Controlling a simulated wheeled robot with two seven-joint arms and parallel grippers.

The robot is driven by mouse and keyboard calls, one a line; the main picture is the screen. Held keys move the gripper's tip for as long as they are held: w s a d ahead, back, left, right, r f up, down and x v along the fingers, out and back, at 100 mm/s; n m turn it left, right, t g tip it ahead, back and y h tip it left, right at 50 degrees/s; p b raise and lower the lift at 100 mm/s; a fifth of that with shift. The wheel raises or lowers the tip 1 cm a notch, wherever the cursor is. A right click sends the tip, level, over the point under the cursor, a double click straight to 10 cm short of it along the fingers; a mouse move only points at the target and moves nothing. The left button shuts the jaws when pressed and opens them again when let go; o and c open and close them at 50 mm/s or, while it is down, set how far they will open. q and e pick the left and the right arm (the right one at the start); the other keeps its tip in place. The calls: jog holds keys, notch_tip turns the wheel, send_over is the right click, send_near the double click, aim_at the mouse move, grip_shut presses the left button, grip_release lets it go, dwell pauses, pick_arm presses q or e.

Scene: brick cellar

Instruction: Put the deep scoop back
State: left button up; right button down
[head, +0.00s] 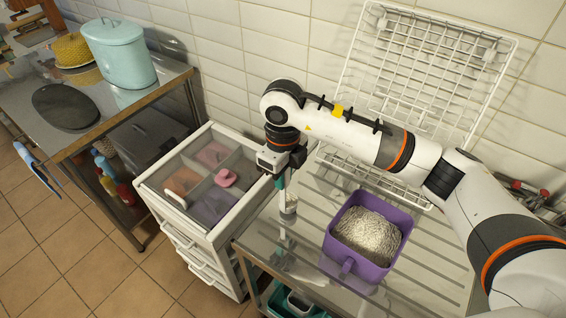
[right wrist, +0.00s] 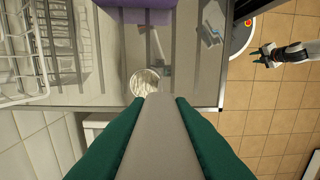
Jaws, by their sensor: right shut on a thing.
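My right gripper (head: 281,181) is shut on a grey handle (right wrist: 150,135), which runs between its green fingers in the right wrist view. At the far end of the handle is a round, pale scoop bowl (right wrist: 145,80) with whitish contents. The scoop (head: 290,205) hangs over the left part of the steel worktop; I cannot tell whether it touches it. A purple tub (head: 346,269) of pale grains stands to its right. An open drawer (head: 158,202) with several compartments lies to the left. My left gripper (right wrist: 264,54) is small in the right wrist view, over the floor.
A pink object (head: 225,178) and flat coloured pieces lie in the drawer. A white wire rack (head: 420,75) leans on the wall behind the worktop. A teal canister (head: 122,55) stands on the left table. Teal containers (head: 275,302) sit below the worktop's front edge.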

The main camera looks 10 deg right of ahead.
jog(key=shift+f, duration=0.55)
jog(key=shift+f, duration=0.15)
jog(key=c, duration=1.3)
grip_release()
